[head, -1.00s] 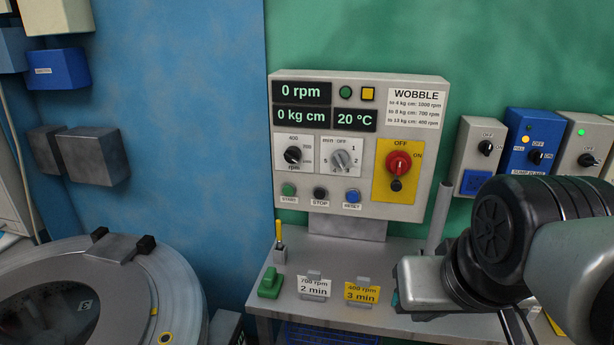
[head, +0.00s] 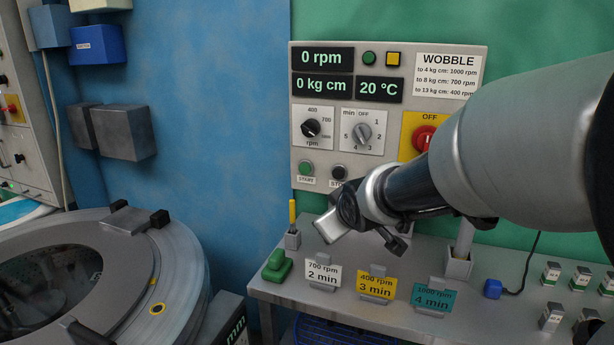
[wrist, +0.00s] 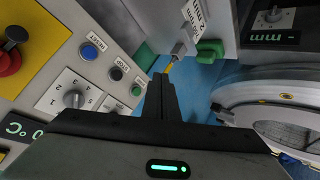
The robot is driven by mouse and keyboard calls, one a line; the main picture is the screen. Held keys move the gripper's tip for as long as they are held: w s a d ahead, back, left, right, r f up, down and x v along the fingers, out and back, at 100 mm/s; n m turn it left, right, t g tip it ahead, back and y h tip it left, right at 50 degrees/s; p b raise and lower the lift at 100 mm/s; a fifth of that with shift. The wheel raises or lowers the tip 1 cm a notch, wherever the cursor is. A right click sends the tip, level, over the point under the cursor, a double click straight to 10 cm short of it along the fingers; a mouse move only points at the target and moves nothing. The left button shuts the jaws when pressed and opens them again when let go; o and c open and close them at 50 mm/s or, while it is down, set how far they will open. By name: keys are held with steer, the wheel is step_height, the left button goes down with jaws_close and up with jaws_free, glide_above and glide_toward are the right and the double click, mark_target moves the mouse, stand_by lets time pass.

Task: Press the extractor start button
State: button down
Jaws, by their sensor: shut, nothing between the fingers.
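The extractor control panel (head: 390,60) hangs on the green wall, its displays reading 0 rpm, 0 kg cm and 20 °C. The green START button (head: 306,169) is at its lower left, beside the black STOP button (head: 338,172). In the wrist view the START button (wrist: 136,91) shows just left of my fingers, near the STOP button (wrist: 115,73) and blue RESET button (wrist: 89,52). My gripper (wrist: 163,82) is shut and empty, apart from the panel. In the head view my arm hides the RESET button and part of the red OFF/ON switch (head: 424,139).
Below the panel is a metal shelf (head: 270,294) with a green block (head: 278,265), a yellow-handled tool (head: 292,213) and white, yellow (head: 376,284) and teal (head: 432,296) cards. The round drum machine (head: 185,270) stands at left.

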steer(key=w+a+f+n+t+y, duration=0.1)
steer(key=w+a+t+y, duration=0.2)
steer(key=w, duration=0.5)
steer(key=w+a+f+n+t+y, duration=0.1)
steer(key=w+a+t+y, duration=0.2)
steer(key=w+a+t, duration=0.3)
steer(key=shift+w+a+f+y, duration=0.35)
steer(key=shift+w+a, duration=0.4)
steer(key=shift+w, duration=0.8)
steer(key=shift+r, duration=0.1)
steer(key=shift+w, duration=0.15)
